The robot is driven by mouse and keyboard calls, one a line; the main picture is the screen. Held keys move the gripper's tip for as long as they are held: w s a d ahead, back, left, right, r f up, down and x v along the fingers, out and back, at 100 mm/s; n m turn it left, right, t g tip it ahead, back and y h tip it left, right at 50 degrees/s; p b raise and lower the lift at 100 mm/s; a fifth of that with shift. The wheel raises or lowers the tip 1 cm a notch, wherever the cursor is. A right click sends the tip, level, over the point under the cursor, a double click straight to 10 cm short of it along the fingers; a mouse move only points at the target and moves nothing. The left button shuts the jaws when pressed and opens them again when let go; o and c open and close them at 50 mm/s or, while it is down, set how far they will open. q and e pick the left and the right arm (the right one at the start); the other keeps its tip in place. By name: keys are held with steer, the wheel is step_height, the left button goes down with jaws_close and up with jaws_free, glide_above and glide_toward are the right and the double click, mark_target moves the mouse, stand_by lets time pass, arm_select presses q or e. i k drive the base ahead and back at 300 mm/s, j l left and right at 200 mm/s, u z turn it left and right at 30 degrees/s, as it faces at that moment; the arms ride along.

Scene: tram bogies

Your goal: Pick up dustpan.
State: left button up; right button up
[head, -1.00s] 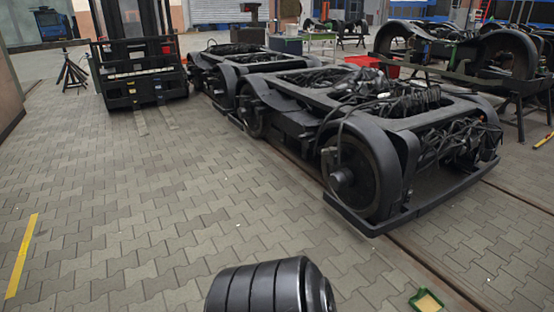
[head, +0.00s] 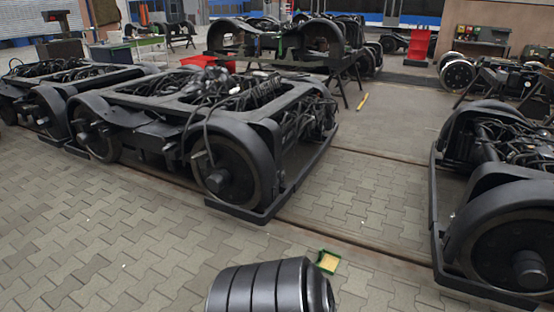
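A small green-edged object with a tan middle (head: 328,262), which looks like the dustpan, lies on the paved floor near the rail groove, low and right of centre in the head view. A black ribbed part, likely mine, stands just left of it in the picture and may cover a bit of its edge. Neither of my grippers shows in this view.
A tram bogie (head: 228,180) stands beyond the green object, and another bogie (head: 515,240) is at the right. Paved floor (head: 110,240) is clear at the left. A red container (head: 207,62) and wheel covers on stands (head: 322,42) are farther back.

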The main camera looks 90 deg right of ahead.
mark_target(328, 261)
steer(key=z, duration=3.25)
steer(key=i+l, duration=0.15)
steer(key=i, duration=0.2)
steer(key=i+l, duration=0.15)
steer(key=i, duration=0.25)
steer(key=i+l+u, duration=0.1)
steer(key=i, duration=0.25)
